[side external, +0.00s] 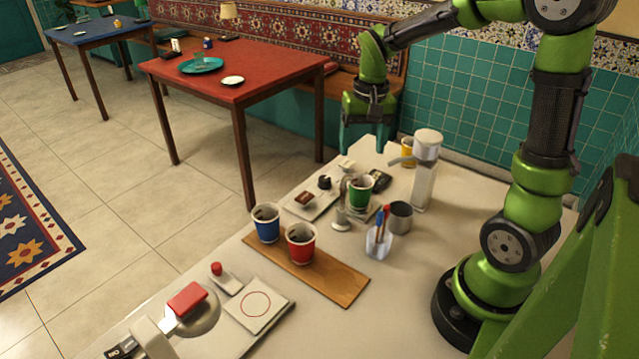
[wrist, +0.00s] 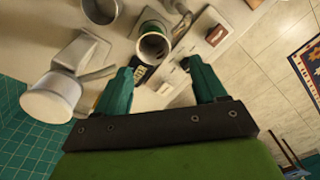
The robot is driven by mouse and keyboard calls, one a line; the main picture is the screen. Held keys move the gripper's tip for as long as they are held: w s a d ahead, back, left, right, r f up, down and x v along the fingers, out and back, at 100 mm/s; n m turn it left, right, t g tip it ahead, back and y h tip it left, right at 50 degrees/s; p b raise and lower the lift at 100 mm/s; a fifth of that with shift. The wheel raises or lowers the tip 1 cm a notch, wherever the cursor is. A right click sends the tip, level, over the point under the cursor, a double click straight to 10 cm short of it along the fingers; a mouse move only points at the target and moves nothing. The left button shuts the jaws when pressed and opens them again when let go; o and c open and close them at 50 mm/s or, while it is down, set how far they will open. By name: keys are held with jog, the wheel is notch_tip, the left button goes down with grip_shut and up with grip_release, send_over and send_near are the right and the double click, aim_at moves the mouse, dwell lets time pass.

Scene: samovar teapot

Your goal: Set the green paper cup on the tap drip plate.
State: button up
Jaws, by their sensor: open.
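The green paper cup (side external: 360,193) stands upright among small items on the pale counter, left of a white cylindrical dispenser (side external: 424,175). It also shows in the wrist view (wrist: 153,44), its mouth facing the camera. My gripper (side external: 362,148) is open and empty, above and behind the cup, fingers pointing down. In the wrist view its teal fingers (wrist: 158,70) are apart, with the cup beyond their tips. A white square plate with a red ring (side external: 250,315), bare, lies at the front; it appears to be the drip plate. A red-knobbed piece (side external: 217,269) stands beside it.
A blue cup (side external: 266,223) and a red cup (side external: 301,243) stand on a wooden board (side external: 335,280). A pen holder (side external: 379,242), a metal mug (side external: 401,217) and a yellow cup (side external: 407,150) stand nearby. A rounded device with a red top (side external: 187,300) is front left.

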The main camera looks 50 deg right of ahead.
jog(key=s+a+r+n+t+y, duration=0.1)
jog(key=s+a+r+n+t, duration=0.1)
jog(key=a, duration=0.4)
jog(key=s+a+r+n+t+y, duration=0.1)
jog(key=s+a+r+n+t, duration=0.1)
jog(key=s+a+r+t, duration=0.2)
jog(key=s+a+r, duration=0.1)
jog(key=s+a, duration=0.2)
jog(key=shift+s+a+r+n+t, duration=0.25)
jog(key=shift+a+r+n+t, duration=0.05)
jog(key=shift+n, duration=0.1)
